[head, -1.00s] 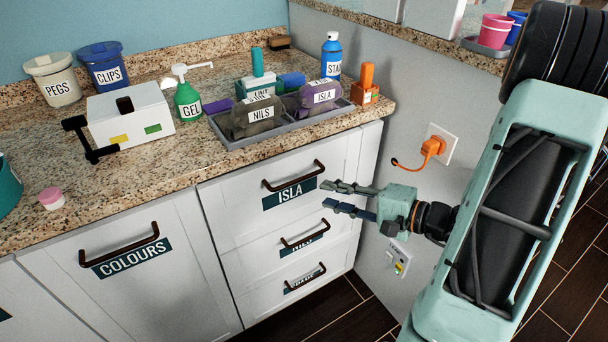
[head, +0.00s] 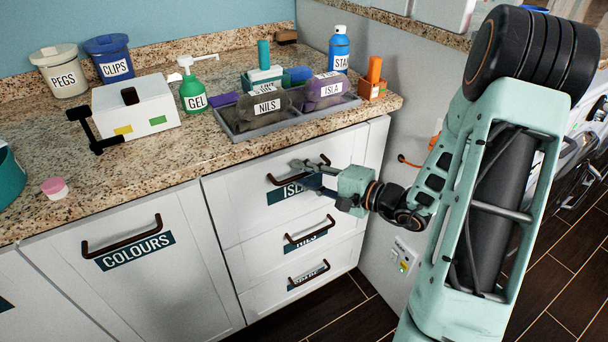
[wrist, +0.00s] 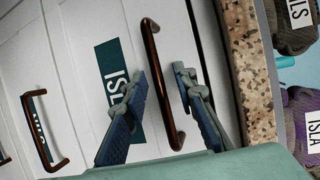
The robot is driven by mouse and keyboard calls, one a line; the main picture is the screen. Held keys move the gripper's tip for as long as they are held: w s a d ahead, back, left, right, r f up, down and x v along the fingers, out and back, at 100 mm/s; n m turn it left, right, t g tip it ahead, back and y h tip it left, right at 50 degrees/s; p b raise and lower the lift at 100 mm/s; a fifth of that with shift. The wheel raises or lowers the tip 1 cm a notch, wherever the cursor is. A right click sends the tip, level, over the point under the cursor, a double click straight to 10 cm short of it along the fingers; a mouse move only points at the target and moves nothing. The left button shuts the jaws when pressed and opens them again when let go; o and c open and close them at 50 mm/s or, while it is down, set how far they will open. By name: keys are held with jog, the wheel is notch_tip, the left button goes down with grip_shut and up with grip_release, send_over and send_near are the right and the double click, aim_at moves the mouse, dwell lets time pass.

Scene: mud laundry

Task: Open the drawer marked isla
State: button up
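The isla drawer (head: 232,208) is the top one in the white stack and is closed flush. Its teal label (head: 284,193) is partly covered by my gripper in the head view and partly by a finger in the wrist view. Its dark bronze bar handle (wrist: 158,85) runs between my two fingers in the wrist view. My gripper (wrist: 158,82) is open, one finger on each side of the bar, with gaps visible. In the head view my gripper (head: 302,173) is at the middle of the handle. Contact cannot be told.
Two more drawers with bar handles lie below, the nearer marked NILS (head: 304,238). A COLOURS cupboard door (head: 170,290) is on the left. The granite counter edge (head: 225,163) overhangs above, with a grey tray (head: 292,122) on it. Dark floor is clear in front.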

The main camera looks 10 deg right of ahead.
grip_shut()
jog(key=shift+s+d, duration=0.1)
jog(key=shift+s, duration=0.05)
dwell(0.4)
